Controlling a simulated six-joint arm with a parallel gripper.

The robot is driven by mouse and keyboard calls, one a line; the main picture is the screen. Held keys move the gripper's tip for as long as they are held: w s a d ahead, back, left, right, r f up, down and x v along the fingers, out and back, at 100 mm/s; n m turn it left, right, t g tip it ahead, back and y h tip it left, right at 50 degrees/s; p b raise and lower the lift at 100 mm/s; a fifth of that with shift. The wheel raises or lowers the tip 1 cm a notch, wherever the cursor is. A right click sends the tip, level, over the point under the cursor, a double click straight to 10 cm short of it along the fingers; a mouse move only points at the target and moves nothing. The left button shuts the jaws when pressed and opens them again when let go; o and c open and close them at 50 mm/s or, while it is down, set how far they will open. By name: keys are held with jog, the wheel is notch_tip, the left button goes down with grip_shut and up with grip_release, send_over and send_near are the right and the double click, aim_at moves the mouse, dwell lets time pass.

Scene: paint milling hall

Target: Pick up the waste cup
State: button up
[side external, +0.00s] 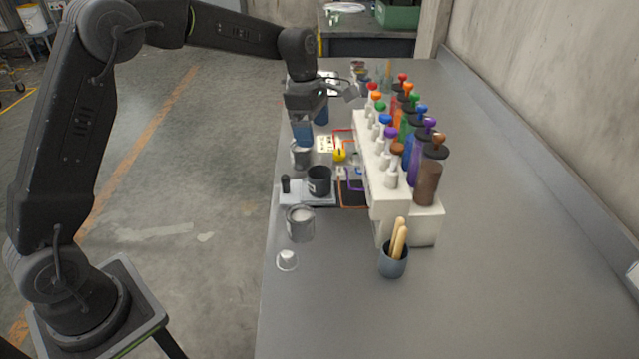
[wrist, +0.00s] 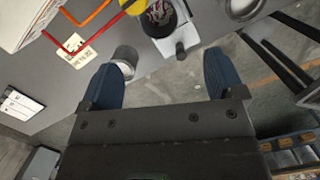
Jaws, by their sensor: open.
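No readable label tells which vessel is the waste cup. A black cup (side external: 319,182) with a pale mark stands upright on a light plate; in the wrist view its opening (wrist: 160,16) shows mottled contents. A small metal can (side external: 301,156) stands behind it, close below my gripper (side external: 312,126); it appears in the wrist view (wrist: 126,56) beside the left finger. A larger metal can (side external: 300,224) with pale contents stands nearer the camera. My gripper's blue fingers (wrist: 164,80) are spread apart with nothing between them.
A white rack (side external: 384,205) of colourful-topped bottles stands right of the cups. A short black post (side external: 285,184) rises beside the black cup. The bench's right side is clear.

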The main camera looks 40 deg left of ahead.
send_over(318, 174)
jog(key=s+d, duration=0.2)
notch_tip(318, 174, down, 8)
jog(key=shift+a+r, duration=0.15)
jog(key=shift+w+f, duration=0.15)
jog(key=shift+f, duration=1.2)
jog(key=shift+w+f, duration=0.1)
jog(key=shift+f, duration=1.2)
jog(key=shift+c, duration=0.2)
jog(key=c, duration=1)
jog(key=shift+r, duration=0.15)
